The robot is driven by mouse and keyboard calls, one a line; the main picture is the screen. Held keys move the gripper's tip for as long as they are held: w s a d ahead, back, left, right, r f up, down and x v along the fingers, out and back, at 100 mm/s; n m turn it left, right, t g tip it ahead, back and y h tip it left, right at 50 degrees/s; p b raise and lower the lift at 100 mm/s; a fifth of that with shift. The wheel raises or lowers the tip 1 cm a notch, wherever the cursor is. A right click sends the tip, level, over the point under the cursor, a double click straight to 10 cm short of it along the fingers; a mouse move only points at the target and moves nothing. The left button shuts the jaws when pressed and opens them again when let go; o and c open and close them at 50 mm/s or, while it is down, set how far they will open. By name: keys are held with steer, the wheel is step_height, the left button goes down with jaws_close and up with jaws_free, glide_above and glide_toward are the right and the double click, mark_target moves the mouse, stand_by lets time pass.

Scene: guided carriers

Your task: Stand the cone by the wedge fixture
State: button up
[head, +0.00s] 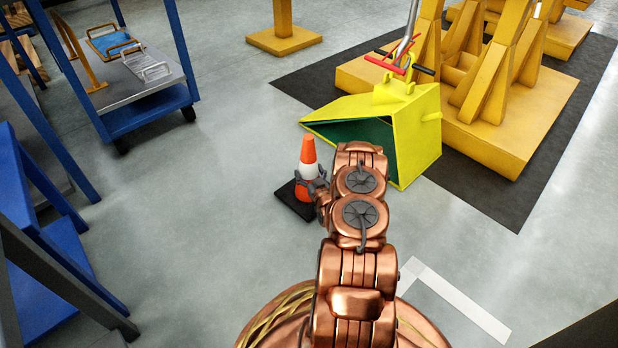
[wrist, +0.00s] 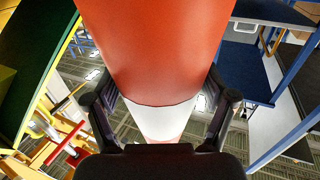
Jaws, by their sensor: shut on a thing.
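The orange and white cone (head: 308,146) with its black square base is upright at the middle of the head view. My gripper (head: 315,184) is shut on the cone's side; in the wrist view its dark fingers flank the white band, and the orange body (wrist: 158,50) fills the top middle. I cannot tell whether the base touches the floor. The yellow fixture with slanted wedge-like blocks (head: 505,135) stands on a dark mat at the upper right, apart from the cone. I take this as the wedge fixture. My arm hides part of the floor right of the cone.
A lime-yellow scoop-shaped bin (head: 418,128) with a dark green inside stands close right of the cone. A blue cart (head: 150,108) is at upper left, and blue racks (head: 45,290) line the left. A yellow post (head: 284,38) stands behind. Grey floor is clear left of the cone.

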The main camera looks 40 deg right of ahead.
steer(key=shift+f, duration=0.5)
steer(key=o, duration=1.7)
steer(key=shift+r, duration=0.1)
steer(key=p+v, duration=0.5)
steer(key=v, duration=0.7)
steer(key=shift+s, duration=0.1)
